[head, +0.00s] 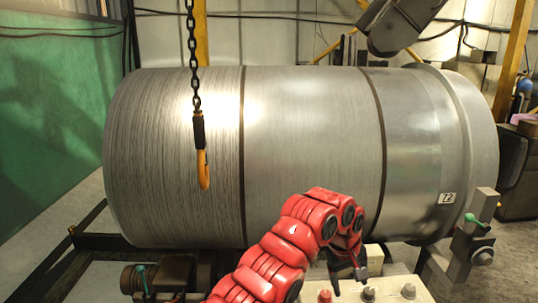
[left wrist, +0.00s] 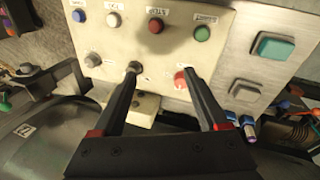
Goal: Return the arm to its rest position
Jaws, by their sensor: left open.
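My left arm (head: 275,255) is red and reaches in from the bottom of the head view, bent over at the wrist. My left gripper (head: 348,278) points down at a pale control panel (head: 395,283). In the left wrist view the gripper (left wrist: 160,73) is open, with two dark fingers apart and nothing between them but bare panel. One fingertip is by a black knob (left wrist: 134,67), the other by a red knob (left wrist: 180,78). I cannot tell whether either touches. My right gripper is not in view.
A large metal cylinder (head: 310,130) lies behind the panel. A dark grey machine part (head: 400,25) projects in at the top right. Coloured buttons (left wrist: 155,25) line the panel.

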